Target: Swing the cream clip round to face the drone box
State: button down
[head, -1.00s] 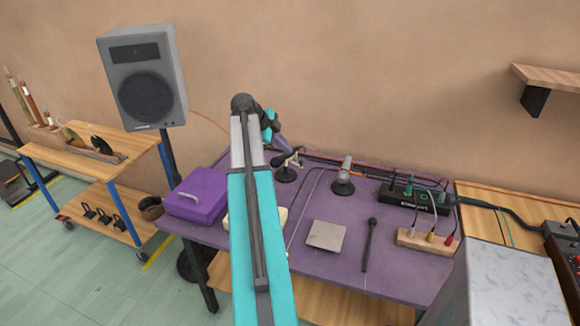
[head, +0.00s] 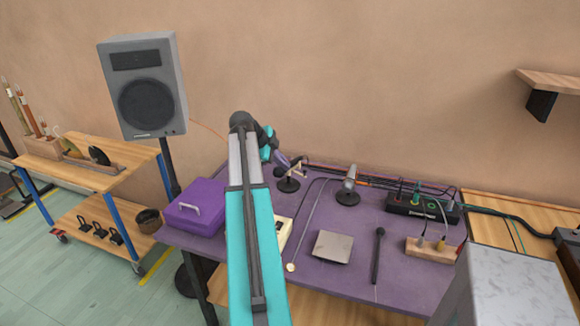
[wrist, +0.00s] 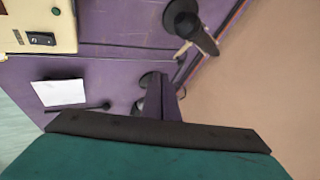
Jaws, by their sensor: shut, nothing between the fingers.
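The cream clip (head: 298,163) is a small pale bar on top of a black stand (head: 289,185) at the back of the purple table. It points to the right. In the wrist view a pale tip beside a dark stand at the top looks like it. My gripper (head: 283,159) is just left of the clip; contact cannot be told. Its purple fingers (wrist: 164,102) are shut and empty. A cream box with a dark panel, probably the drone box (head: 284,233), is partly hidden behind my arm; it also shows in the wrist view (wrist: 50,16).
A grey microphone (head: 350,178) stands right of the clip. A pale square pad (head: 333,247) and a black wand (head: 377,257) lie in front. A purple case (head: 197,207) is at the left. Cables run along the back edge. A power strip (head: 422,205) is at the right.

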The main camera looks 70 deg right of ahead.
jog(key=s+d+f+p, duration=0.3)
jog(key=d+f+p, duration=0.1)
jog(key=d+f, duration=0.3)
jog(key=shift+d+f+p, duration=0.3)
jog(key=shift+d+p, duration=0.05)
jog(key=shift+d, duration=0.5)
jog(key=shift+w, duration=0.1)
